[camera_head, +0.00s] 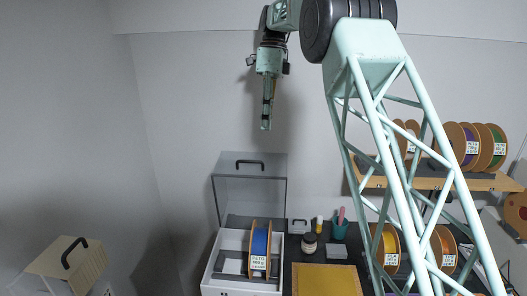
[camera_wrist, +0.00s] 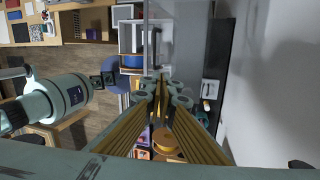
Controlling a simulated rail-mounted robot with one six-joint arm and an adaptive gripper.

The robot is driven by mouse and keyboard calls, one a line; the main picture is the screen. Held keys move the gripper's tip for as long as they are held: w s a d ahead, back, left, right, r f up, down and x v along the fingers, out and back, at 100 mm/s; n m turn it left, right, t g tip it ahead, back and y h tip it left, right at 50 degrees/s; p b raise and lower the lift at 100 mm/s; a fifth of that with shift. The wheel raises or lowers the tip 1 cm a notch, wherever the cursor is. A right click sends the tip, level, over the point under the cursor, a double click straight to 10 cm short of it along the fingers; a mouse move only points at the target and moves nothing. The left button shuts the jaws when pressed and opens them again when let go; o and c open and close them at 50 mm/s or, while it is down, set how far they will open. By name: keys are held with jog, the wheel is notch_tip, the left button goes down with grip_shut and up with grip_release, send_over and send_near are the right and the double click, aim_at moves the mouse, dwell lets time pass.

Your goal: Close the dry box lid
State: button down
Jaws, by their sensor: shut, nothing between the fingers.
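The dry box (camera_head: 211,264) is a white open-topped box at the lower middle of the head view. Its clear grey lid (camera_head: 235,195) stands raised upright at the back, with a dark handle (camera_head: 249,163) near its top edge. A spool with blue filament (camera_head: 260,245) and a white label stands inside the box; the blue spool also shows in the wrist view (camera_wrist: 131,62). My gripper (camera_head: 266,127) points down above the lid's top edge, apart from it in the picture. Its fingers are shut and empty. In the wrist view the fingertips (camera_wrist: 161,84) meet in the middle.
A yellow mat (camera_head: 326,279), a dark jar (camera_head: 309,243) and a teal cup (camera_head: 340,231) are right of the box. A shelf (camera_head: 480,183) with several spools is on the right wall. A wooden box with a black handle (camera_head: 68,262) is at lower left.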

aim_at(262, 165)
jog(key=shift+f, duration=0.1)
dwell(0.3)
jog(key=shift+x, duration=4.9)
jog(key=shift+s, duration=0.1)
jog(key=shift+s, duration=0.3)
jog(key=shift+s+a+b, duration=0.1)
jog(key=shift+s+b, duration=0.25)
jog(key=shift+b, duration=0.25)
